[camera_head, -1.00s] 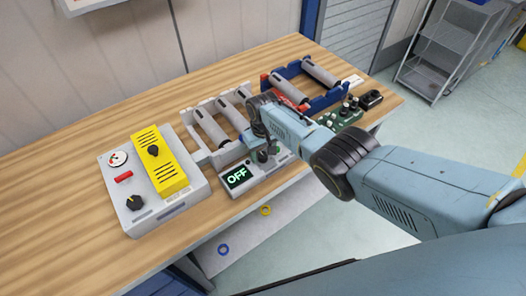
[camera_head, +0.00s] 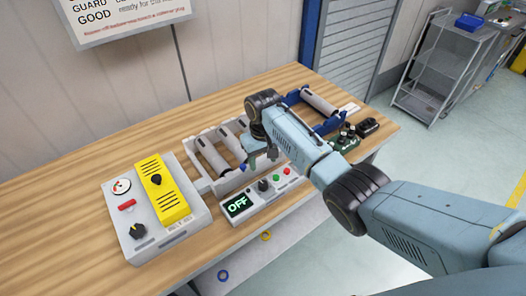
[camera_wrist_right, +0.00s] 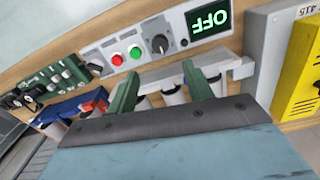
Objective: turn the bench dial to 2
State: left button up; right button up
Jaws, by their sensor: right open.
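The bench dial (camera_head: 263,186) is a dark knob on a light grey control box (camera_head: 240,217) at the bench's front edge. The box's display (camera_head: 238,205) reads OFF in green. In the right wrist view the dial (camera_wrist_right: 160,44) sits between the display (camera_wrist_right: 208,18) and a green button. My right gripper (camera_head: 259,163) is above and behind the box, over the roller rack, apart from the dial. Its two green fingers (camera_wrist_right: 163,86) are spread with nothing between them. My left gripper is not in view.
A grey box with a yellow cover (camera_head: 166,206) and its own black knob (camera_head: 138,231) stands left. A roller rack (camera_head: 207,158) lies behind the control box. The bench's back left is clear.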

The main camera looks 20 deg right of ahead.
notch_tip(320, 180, up, 2)
jog(key=shift+r, duration=0.15)
dwell(0.5)
